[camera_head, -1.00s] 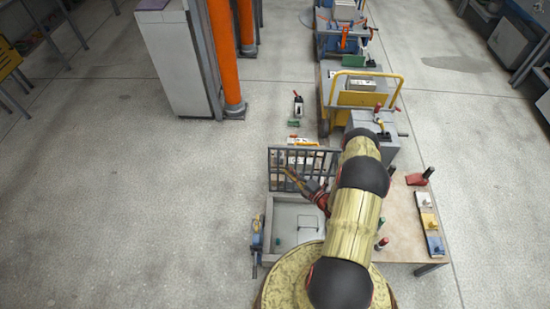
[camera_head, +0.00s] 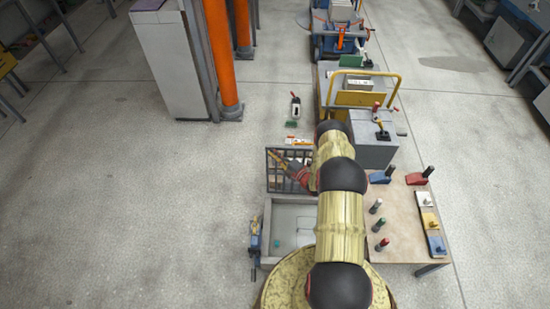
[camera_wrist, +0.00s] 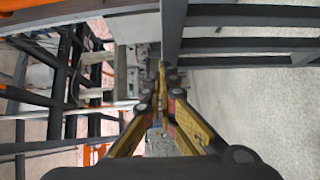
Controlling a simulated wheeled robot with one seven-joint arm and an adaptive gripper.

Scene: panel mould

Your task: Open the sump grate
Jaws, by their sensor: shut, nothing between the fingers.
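The sump (camera_head: 290,222) is an open grey box on the floor, with a small green thing inside. The dark barred grate (camera_head: 273,183) stands raised along its far edge, its right part hidden behind my arm. My gripper (camera_head: 272,154) is shut and empty at the grate's upper left part. In the wrist view its yellow fingers (camera_wrist: 160,100) meet among dark bars (camera_wrist: 250,46) of the grate. I cannot tell whether the fingertips touch a bar.
A wooden table (camera_head: 405,230) with colored blocks and knobbed pegs stands to the right. A blue clamp-like device (camera_head: 255,238) sits at the sump's left wall. A grey machine (camera_head: 372,150) and yellow-railed cart (camera_head: 360,90) stand beyond.

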